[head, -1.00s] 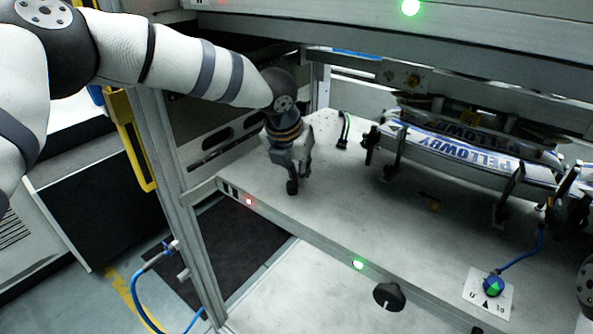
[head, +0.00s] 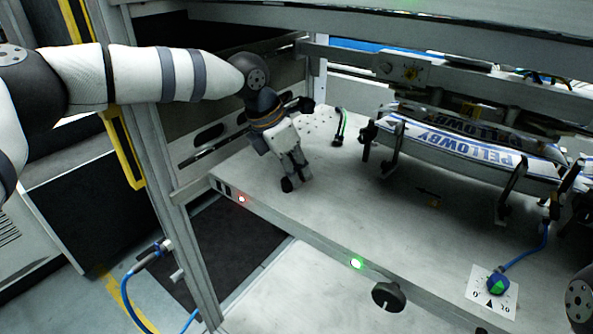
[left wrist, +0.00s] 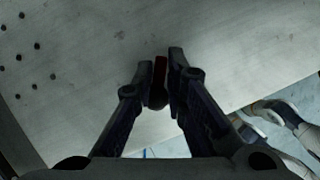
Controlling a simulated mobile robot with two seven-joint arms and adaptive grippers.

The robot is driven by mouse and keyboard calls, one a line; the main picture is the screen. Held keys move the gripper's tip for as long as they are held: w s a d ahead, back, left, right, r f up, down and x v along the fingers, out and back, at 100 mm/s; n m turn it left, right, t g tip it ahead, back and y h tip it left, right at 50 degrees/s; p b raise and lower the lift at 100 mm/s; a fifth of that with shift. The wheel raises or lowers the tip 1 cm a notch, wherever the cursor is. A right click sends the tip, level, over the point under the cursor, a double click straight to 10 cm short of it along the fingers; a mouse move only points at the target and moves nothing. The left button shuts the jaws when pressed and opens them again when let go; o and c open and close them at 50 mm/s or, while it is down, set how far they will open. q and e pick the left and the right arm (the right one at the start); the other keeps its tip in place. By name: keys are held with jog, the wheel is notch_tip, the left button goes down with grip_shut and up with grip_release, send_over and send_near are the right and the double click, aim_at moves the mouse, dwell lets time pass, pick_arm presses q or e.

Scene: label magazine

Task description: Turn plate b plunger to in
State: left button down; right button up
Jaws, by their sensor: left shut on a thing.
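My left gripper (head: 292,184) is at the left part of the grey metal plate, near its front edge, its fingers pointing down. In the left wrist view its fingertips (left wrist: 165,75) are closed around a small dark red piece (left wrist: 158,82), which I take to be the plunger's knob. The fingers hide most of it, so I cannot tell whether it is in or out. The plate (head: 345,205) shows small red and green lights on its front edge. My right gripper is out of view.
A blue-and-white PELLOWBY label stack (head: 475,150) sits between dark posts at the right. A blue-green dial (head: 497,285) is at the front right. A black knob (head: 388,296) juts from the front edge. A frame post (head: 165,190) stands left. Mid-plate is clear.

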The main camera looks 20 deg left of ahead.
pick_arm(q)
jog(key=m, duration=0.1)
jog(key=m+g+b, duration=0.1)
jog(key=m, duration=0.1)
jog(key=shift+a+f+m+h, duration=0.2)
jog(key=shift+m+h, duration=0.1)
jog(key=m, duration=0.1)
jog(key=m+g+b, duration=0.1)
jog(key=m, duration=0.1)
jog(key=shift+s+d+m+h+b, duration=0.1)
jog(key=shift+s+m+h+b, duration=0.2)
jog(key=shift+s, duration=0.05)
jog(key=m+g, duration=0.1)
jog(key=m, duration=0.1)
jog(key=m+b, duration=0.1)
jog(key=m, duration=0.1)
jog(key=shift+s+r+g, duration=0.2)
jog(key=shift+s+g, duration=0.1)
jog(key=shift+g, duration=0.1)
jog(key=shift+s+r+m+g+b, duration=0.1)
jog(key=shift+m+g+b, duration=0.25)
jog(key=shift+m, duration=0.45)
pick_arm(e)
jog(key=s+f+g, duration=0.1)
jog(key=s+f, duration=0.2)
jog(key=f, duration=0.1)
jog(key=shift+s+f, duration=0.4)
pick_arm(q)
jog(key=shift+r+m, duration=0.1)
jog(key=shift+m, duration=0.2)
